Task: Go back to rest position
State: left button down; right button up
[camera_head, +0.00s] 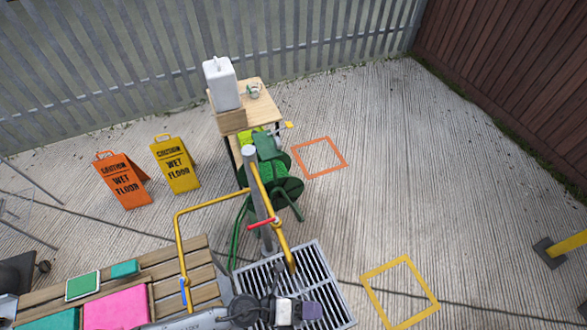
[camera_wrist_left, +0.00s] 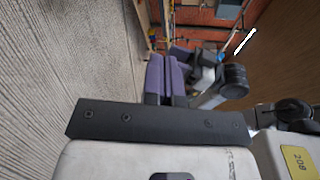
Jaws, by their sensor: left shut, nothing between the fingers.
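My left gripper (camera_head: 312,310) is at the bottom of the head view, above the metal floor grate (camera_head: 264,283). Its purple fingers also show in the left wrist view (camera_wrist_left: 164,76), pressed together with nothing between them. My left arm comes in along the bottom edge from the left. The gripper appears apart from the things around it. My right gripper does not show in either view.
A grey post with a yellow pipe (camera_head: 275,215) rises beside the grate, near a green hose reel (camera_head: 272,180). A wooden bench (camera_head: 205,292) holds coloured pads at lower left. Orange (camera_head: 124,182) and yellow (camera_head: 176,165) wet-floor signs stand behind. The right-hand concrete is mostly clear.

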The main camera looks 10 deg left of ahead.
pick_arm(q)
jog(key=w+a+r+n+t+y+p, duration=0.1)
jog(key=w+a+r+n+t+y, duration=0.1)
jog(key=w+r+n+t, duration=0.35)
jog(key=w+a+r+n+t+y+p, duration=0.1)
jog(key=w+a+r+n+t+y, duration=0.1)
jog(key=r+n+t, duration=0.7)
jog(key=a+f+n+g+y+p, duration=0.1)
jog(key=a+f+n+y, duration=0.2)
jog(key=a+n+y, duration=0.65)
jog(key=s+a+f+n+g+y+p, duration=0.1)
jog(key=s+a+f+n+g, duration=0.1)
jog(key=s+a+n+g, duration=0.3)
jog(key=s+a+f+n+g+y+p, duration=0.1)
jog(key=s+a+n+g, duration=0.5)
jog(key=s, duration=0.6)
notch_tip(320, 180, down, 2)
jog(key=shift+s+g+p, duration=0.4)
jog(key=shift+g+p, duration=0.05)
